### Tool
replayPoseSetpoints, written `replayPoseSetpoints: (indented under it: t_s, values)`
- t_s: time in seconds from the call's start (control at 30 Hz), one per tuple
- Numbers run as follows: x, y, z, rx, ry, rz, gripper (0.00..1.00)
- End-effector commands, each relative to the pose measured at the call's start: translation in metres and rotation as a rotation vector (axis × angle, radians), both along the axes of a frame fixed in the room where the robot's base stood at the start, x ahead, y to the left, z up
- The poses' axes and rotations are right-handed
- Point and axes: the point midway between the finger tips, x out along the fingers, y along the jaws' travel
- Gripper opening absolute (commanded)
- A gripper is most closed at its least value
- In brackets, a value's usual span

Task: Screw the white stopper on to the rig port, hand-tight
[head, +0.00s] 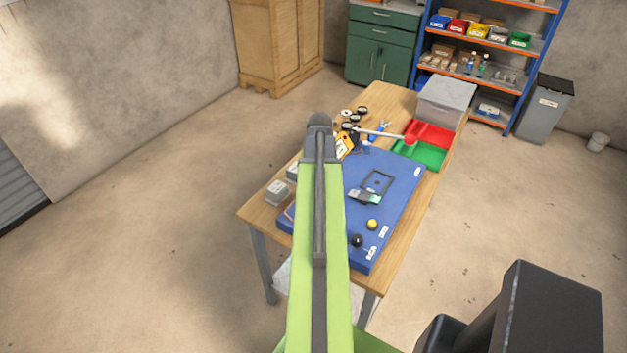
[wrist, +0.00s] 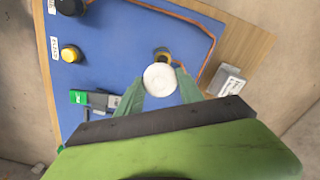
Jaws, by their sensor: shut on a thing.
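The white stopper (wrist: 160,79) is a round white disc between the two teal fingers of my gripper (wrist: 159,84) in the wrist view. The gripper is shut on it. Just beyond the stopper, a short brass-coloured and dark fitting (wrist: 162,54), which looks like the rig port, stands on the blue board (wrist: 120,40). The stopper overlaps its near side in the picture; I cannot tell if they touch. In the head view my green arm hides the gripper, the stopper and this fitting, while the blue board (head: 400,195) shows on the wooden table.
A yellow knob (wrist: 70,54) and a green-and-grey block (wrist: 90,99) stand left on the board. A copper-coloured pipe (wrist: 200,28) runs along its edge; a grey box (wrist: 225,80) is at right. Red (head: 433,134) and green (head: 420,153) trays lie at the table's back.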

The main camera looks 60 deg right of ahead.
Motion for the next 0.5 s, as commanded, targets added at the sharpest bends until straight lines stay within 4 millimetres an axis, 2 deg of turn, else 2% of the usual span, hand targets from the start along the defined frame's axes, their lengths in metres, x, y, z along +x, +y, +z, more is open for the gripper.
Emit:
replayPoseSetpoints:
  t_s: [0.03, 0.13, 0.37, 0.5]
  values:
    - [0.0, 0.007, 0.021, 0.0, 0.0, 0.002, 0.0]
    - [0.003, 0.016, 0.032, 0.0, 0.0, 0.003, 0.0]
    - [0.006, 0.017, 0.019, 0.0, 0.0, 0.007, 0.0]
    - [0.006, 0.018, 0.005, 0.0, 0.0, 0.008, 0.0]
